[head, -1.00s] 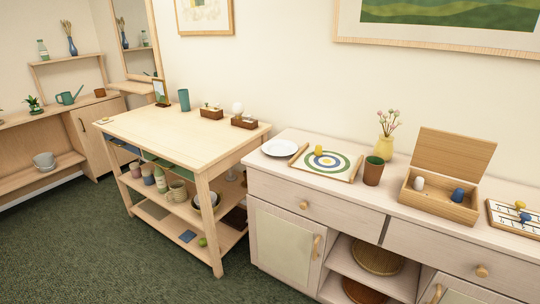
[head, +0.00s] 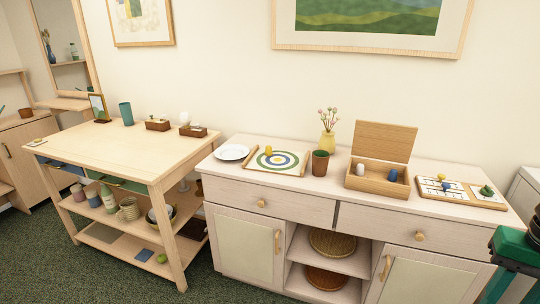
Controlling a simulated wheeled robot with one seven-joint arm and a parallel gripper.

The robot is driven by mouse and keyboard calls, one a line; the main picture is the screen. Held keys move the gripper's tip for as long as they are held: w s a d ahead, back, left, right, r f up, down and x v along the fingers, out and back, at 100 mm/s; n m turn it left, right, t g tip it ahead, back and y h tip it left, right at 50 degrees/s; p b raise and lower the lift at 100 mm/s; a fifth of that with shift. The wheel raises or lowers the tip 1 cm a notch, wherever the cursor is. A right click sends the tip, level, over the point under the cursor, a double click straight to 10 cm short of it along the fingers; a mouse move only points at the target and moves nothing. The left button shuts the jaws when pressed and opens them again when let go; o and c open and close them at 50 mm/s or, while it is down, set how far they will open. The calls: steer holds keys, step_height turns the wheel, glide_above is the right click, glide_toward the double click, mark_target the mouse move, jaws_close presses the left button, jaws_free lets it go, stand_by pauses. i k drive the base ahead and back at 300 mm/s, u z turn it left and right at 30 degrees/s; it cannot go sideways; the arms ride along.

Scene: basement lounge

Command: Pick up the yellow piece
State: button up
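A small yellow piece (head: 268,149) stands on the board with blue, green and white rings (head: 298,168) on the long sideboard. A second small yellow piece (head: 441,176) is on the flat game board (head: 488,203) farther right, close to a blue piece (head: 446,186). Which of the two the task means I cannot tell. A green and black part, probably of my own arm, shows at the lower right edge. I see no gripper fingertips, so whether the gripper is open is hidden.
On the sideboard (head: 240,143) are a white plate (head: 231,153), a brown cup (head: 320,163), a yellow vase (head: 327,143) and an open wooden box (head: 376,184) with a white and a blue piece. A dark green piece (head: 486,191) sits on the game board. A wooden workbench (head: 110,140) stands left.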

mark_target(268, 152)
steer(key=u, duration=0.1)
steer(key=i, duration=1)
steer(key=z, duration=0.1)
